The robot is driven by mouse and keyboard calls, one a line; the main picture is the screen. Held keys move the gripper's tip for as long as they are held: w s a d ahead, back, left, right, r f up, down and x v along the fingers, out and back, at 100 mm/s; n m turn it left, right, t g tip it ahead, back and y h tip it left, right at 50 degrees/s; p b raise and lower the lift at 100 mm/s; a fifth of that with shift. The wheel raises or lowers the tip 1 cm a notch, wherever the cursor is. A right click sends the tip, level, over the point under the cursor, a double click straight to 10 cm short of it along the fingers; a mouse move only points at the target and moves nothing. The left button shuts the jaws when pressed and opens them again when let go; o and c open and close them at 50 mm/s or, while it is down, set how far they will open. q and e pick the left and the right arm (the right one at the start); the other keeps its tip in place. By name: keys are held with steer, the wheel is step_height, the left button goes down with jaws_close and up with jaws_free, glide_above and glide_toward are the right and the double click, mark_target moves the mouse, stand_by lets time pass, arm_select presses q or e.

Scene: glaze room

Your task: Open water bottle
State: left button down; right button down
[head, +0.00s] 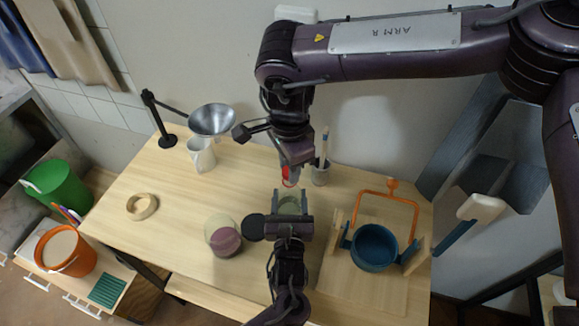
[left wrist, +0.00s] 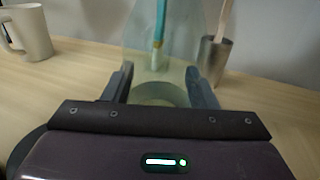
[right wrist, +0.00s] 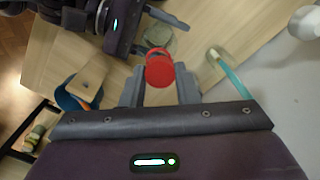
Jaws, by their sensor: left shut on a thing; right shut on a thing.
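The water bottle, pale green and see-through (head: 290,206), stands on the wooden table in the middle of the head view. My left gripper (head: 291,198) is shut around its body. In the left wrist view the clear bottle (left wrist: 158,72) rises between the fingers, its top out of frame. My right gripper (head: 289,181) is above the bottle, shut on the red cap (head: 287,174). In the right wrist view the red cap (right wrist: 160,71) sits between the fingertips, with part of the bottle (right wrist: 160,36) beyond it. I cannot tell whether cap and bottle touch.
A brush cup (head: 319,173) is close behind to the right. A blue pot (head: 374,248) with an orange frame is at right. A white mug (head: 201,155) and metal funnel (head: 212,120) stand behind left. Table near the wooden ring (head: 141,207) is clear.

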steer(key=shift+r, duration=0.5)
steer(key=shift+s+r, duration=0.1)
steer(key=shift+r, duration=1.9)
arm_select(q)
steer(key=c, duration=0.5)
jaws_free()
